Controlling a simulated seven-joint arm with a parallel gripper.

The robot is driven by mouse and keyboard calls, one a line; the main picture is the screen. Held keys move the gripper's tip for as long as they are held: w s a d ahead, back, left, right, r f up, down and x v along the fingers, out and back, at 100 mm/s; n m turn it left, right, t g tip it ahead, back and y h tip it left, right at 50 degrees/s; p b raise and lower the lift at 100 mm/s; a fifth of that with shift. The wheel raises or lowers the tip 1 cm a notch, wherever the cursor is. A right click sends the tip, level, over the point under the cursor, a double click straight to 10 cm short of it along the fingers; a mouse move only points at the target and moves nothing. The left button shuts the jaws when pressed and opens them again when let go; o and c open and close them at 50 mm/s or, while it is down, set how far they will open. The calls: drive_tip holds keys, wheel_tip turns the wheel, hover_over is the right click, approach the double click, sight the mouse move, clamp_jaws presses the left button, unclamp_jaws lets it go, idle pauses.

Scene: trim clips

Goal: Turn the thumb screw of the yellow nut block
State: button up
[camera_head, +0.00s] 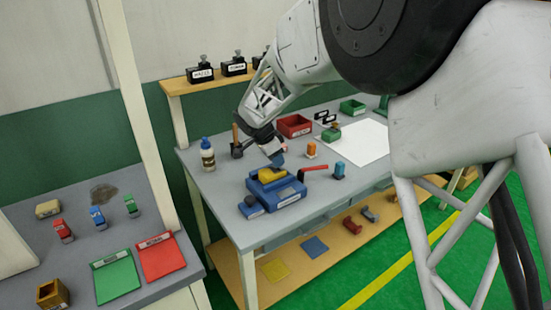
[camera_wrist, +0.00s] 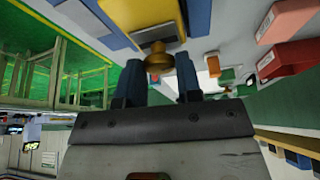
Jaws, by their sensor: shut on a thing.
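The yellow nut block (camera_head: 267,174) sits in a blue fixture (camera_head: 285,192) on the grey bench. In the wrist view the yellow block (camera_wrist: 148,16) is at the top, with its brass thumb screw (camera_wrist: 157,54) sticking out towards my gripper (camera_wrist: 160,68). The two blue fingers are on either side of the screw's round head, shut on it. In the head view my gripper (camera_head: 277,158) is at the block's back side, and the screw is hidden there.
A red lever (camera_head: 316,167) sticks out right of the fixture. Orange (camera_head: 311,150) and blue (camera_head: 339,171) small parts stand further right. A white bottle (camera_head: 207,153) is at the left, a red bin (camera_head: 294,125) behind. A white sheet (camera_head: 362,140) lies at the right.

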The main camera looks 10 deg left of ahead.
drive_tip(key=shift+w+m+g+h, duration=0.1)
drive_tip(key=shift+m+g+h, duration=0.25)
drive_tip(key=shift+m, duration=1.15)
drive_tip(key=o, duration=0.9)
drive_tip(key=shift+o, duration=0.2)
drive_tip(key=shift+a+r, duration=0.1)
drive_tip(key=v, duration=0.7)
drive_tip(key=shift+r, duration=0.3)
